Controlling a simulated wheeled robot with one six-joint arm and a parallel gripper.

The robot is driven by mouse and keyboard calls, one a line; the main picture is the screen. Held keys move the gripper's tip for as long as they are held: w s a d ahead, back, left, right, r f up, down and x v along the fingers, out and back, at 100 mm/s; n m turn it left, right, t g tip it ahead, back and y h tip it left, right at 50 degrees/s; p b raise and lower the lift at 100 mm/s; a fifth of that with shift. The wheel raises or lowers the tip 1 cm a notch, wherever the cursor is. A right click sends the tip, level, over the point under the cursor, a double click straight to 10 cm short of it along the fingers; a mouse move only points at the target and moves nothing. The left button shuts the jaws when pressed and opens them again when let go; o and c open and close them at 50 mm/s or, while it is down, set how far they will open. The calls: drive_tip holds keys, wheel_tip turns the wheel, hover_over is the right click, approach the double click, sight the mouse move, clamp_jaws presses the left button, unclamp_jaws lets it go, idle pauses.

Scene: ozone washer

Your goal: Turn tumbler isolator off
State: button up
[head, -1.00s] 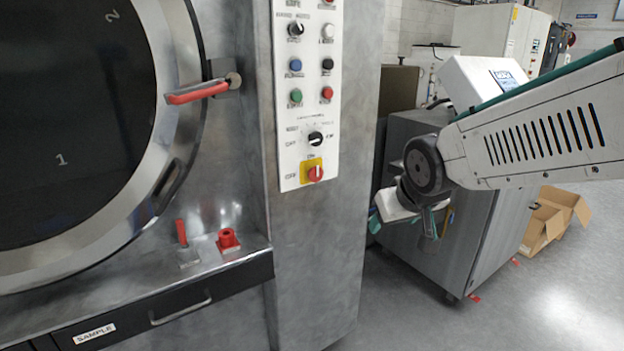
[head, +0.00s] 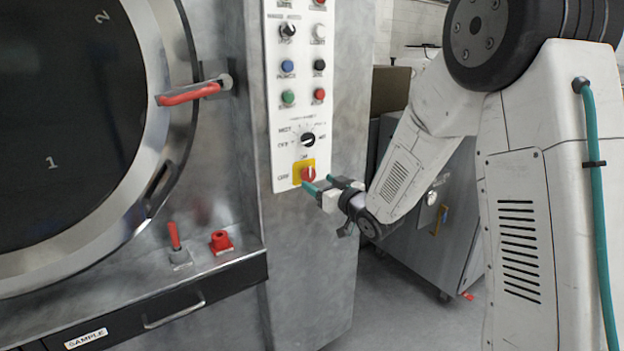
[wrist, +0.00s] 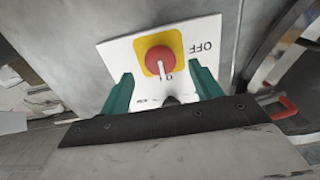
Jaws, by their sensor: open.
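The tumbler isolator is a red rotary knob (head: 308,174) on a yellow square plate at the bottom of the white control panel. In the wrist view the red knob (wrist: 160,61) has a white pointer line aimed at the ON marking, with OFF printed to one side. My gripper (head: 317,184) is just in front of the knob, at the panel's lower end. Its green fingers are open, and in the wrist view the gripper (wrist: 163,88) has one finger on either side of the knob's line, apart from the knob.
The white control panel (head: 299,112) carries several buttons and selectors above the knob. A round door with a red handle (head: 190,94) is at left. A red lever (head: 174,236) and a red fitting (head: 221,241) stand on the ledge below. A grey cabinet stands behind my arm.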

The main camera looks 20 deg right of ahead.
sight(310, 177)
drive_tip(key=shift+x, duration=2.35)
drive_tip(key=c, duration=0.9)
drive_tip(key=shift+c, duration=0.2)
drive_tip(key=n, duration=0.4)
drive_tip(key=shift+d+n, duration=0.1)
drive_tip(key=shift+n, duration=0.3)
drive_tip(key=n, duration=0.9)
drive_tip(key=shift+r, duration=0.1)
drive_tip(key=shift+n, duration=2.1)
drive_tip(key=shift+d, duration=0.1)
